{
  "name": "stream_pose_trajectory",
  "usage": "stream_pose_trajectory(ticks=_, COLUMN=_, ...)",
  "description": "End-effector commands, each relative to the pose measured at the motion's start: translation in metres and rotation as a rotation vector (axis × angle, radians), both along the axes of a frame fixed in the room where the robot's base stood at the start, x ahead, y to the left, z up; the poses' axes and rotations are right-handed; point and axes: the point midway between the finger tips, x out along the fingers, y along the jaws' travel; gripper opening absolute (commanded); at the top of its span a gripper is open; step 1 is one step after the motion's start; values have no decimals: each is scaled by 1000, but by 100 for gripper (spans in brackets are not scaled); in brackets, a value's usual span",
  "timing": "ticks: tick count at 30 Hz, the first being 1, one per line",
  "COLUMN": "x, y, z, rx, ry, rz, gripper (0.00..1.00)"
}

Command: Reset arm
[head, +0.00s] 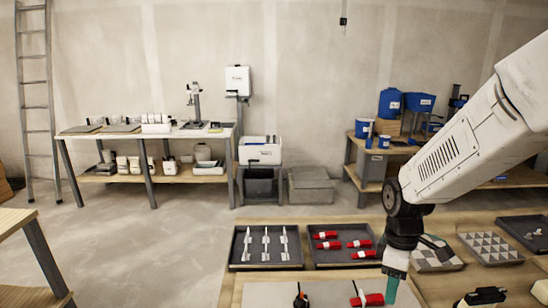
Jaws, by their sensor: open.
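My arm reaches in from the right side of the head view. My gripper (392,286) points down over the front of the wooden table, near a red-handled tool (367,299) on a pale grey board (270,294). The teal fingers are seen nearly edge-on, and their tips run close to the bottom edge. I see nothing held between them. Whether the fingers touch the red tool cannot be told.
A dark tray with white pieces (240,262) and a tray with red tools (317,262) stand behind the board. Patterned tiles (489,247) lie at right. A black and orange tool (300,297) lies on the board. A ladder and workbenches line the wall; the floor between is clear.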

Motion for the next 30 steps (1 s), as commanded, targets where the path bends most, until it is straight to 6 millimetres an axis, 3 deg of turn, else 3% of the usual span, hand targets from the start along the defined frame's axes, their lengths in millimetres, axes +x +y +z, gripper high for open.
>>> stream_pose_trajectory(ticks=9, x=-88, y=2, z=83, rx=-93, ry=-6, rz=-625, gripper=44)
stream_pose_trajectory(ticks=18, x=-166, y=4, z=135, rx=-89, ry=-112, rz=-968, gripper=44)
stream_pose_trajectory(ticks=24, x=-184, y=4, z=152, rx=-38, ry=-211, rz=-974, gripper=44)
stream_pose_trajectory(ticks=30, x=-186, y=4, z=158, rx=-21, ry=-243, rz=-973, gripper=44)
